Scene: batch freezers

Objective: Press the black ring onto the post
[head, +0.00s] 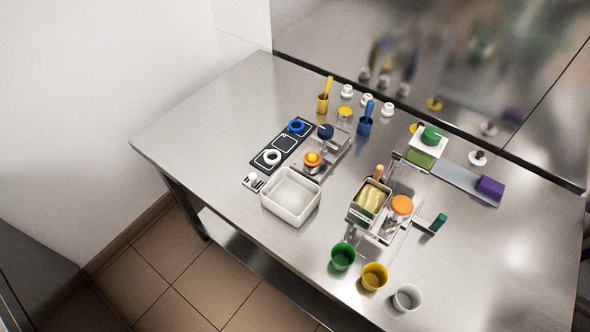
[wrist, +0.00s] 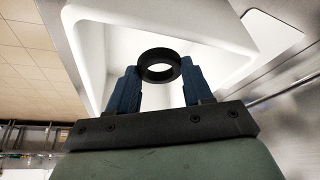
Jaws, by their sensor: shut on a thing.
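My gripper (wrist: 160,73) shows in the wrist view, with its two blue fingers shut on the black ring (wrist: 160,77). The ring sits between the fingertips, its hole visible. My gripper and the black ring do not show in the head view. In the head view, a dark strip (head: 285,143) holds a blue ring (head: 297,126) and a white ring (head: 272,157), with a dark square between them. Beside it, a metal fixture (head: 335,150) carries an orange-topped piece (head: 312,158) and a dark blue knob (head: 326,131). I cannot tell which piece is the post.
A white open bin (head: 291,218) stands in front of the strip. A metal tray with a cream-filled tub (head: 371,198) stands right of it. Green (head: 343,256), yellow (head: 374,277) and white (head: 407,297) cups line the front edge. The table's left end (head: 200,130) is clear.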

